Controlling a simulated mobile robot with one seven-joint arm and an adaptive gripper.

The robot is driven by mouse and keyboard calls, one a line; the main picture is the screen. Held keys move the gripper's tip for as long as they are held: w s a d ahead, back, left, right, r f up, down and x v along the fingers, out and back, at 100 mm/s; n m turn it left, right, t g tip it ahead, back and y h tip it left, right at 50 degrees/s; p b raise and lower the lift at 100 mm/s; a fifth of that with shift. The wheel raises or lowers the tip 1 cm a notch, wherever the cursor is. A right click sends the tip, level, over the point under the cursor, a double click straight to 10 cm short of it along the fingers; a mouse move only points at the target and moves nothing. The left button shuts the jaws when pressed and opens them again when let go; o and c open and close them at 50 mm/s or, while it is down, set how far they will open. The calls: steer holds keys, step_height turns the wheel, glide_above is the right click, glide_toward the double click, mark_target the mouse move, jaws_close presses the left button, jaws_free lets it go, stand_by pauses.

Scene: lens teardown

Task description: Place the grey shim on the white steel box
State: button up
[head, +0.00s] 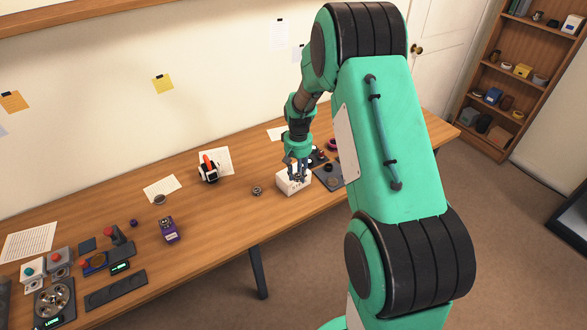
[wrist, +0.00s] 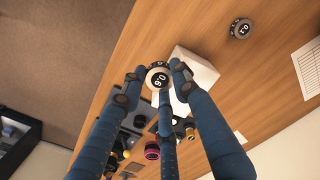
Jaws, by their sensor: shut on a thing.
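My gripper (head: 297,177) is at the top of the white steel box (head: 288,187) in the head view. In the wrist view my three blue fingers (wrist: 155,82) are shut around a small round grey piece with a pale marked face, which I take for the grey shim (wrist: 158,76). The white box (wrist: 201,68) shows behind it, mostly to the right of the shim. I cannot tell whether the shim touches the box. The fingers hide the shim in the head view.
A similar round piece (head: 257,190) lies on the table left of the box, with bare wood around it. It also shows in the wrist view (wrist: 240,29). A dark tray (head: 329,176) with small parts stands close on the box's right. Papers (head: 163,188) lie farther left.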

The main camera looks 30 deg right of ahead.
steer(key=w+d, duration=0.1)
steer(key=w, duration=0.4)
steer(key=w+d, duration=0.1)
steer(key=w, duration=0.1)
steer(key=shift+w+d+f+b, duration=0.3)
steer(key=shift+d+f+b, duration=0.05)
steer(key=shift+f, duration=0.05)
steer(key=shift+f, duration=0.1)
steer(key=shift+f+b, duration=0.4)
steer(key=shift+f, duration=1.25)
steer(key=shift+f, duration=0.15)
steer(key=o, duration=1.1)
step_height(320, 180, up, 12)
steer(key=shift+r+p, duration=0.15)
steer(key=shift+p, duration=0.8)
